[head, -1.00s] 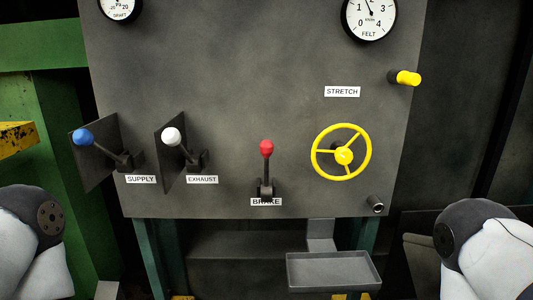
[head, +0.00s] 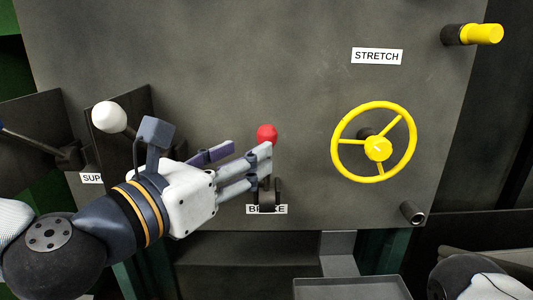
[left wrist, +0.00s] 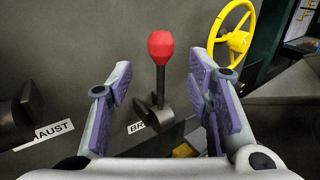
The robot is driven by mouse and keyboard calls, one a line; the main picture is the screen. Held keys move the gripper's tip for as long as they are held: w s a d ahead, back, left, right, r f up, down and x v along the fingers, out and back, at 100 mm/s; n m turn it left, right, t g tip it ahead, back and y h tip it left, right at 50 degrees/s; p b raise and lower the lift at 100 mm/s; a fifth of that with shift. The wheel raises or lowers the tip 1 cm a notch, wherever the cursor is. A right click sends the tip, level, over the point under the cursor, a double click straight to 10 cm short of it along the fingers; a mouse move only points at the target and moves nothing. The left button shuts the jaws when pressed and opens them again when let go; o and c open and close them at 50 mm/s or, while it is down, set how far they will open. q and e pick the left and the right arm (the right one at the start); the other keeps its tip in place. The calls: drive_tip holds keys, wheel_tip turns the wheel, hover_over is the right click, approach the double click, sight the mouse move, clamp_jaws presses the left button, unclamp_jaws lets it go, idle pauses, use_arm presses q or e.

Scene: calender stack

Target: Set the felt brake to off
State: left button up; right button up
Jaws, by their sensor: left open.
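The brake lever has a red knob (head: 267,133) on a dark stem above the partly covered BRAKE label (head: 281,209) on the grey panel. My left gripper (head: 250,150) is open, reaching in from the left at the lever. In the left wrist view the red knob (left wrist: 161,46) stands upright beyond and between the two spread fingers with purple pads, touching neither as far as I can see. The lever's pivot (left wrist: 150,108) shows below it. In the head view the fingers hide part of the stem. My right gripper is out of view; only part of my right arm shows.
A yellow handwheel (head: 378,149) under the STRETCH label (head: 377,56) is to the right. The white-knobbed exhaust lever (head: 110,116) is close behind my left gripper. A yellow handle (head: 484,34) juts out at upper right. A grey tray (head: 350,289) hangs below the panel.

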sight(261, 140)
use_arm(q)
drive_tip(key=x, duration=0.7)
drive_tip(key=shift+d+r, duration=0.1)
drive_tip(key=shift+r, duration=0.3)
drive_tip(key=shift+c, duration=0.5)
clamp_jaws()
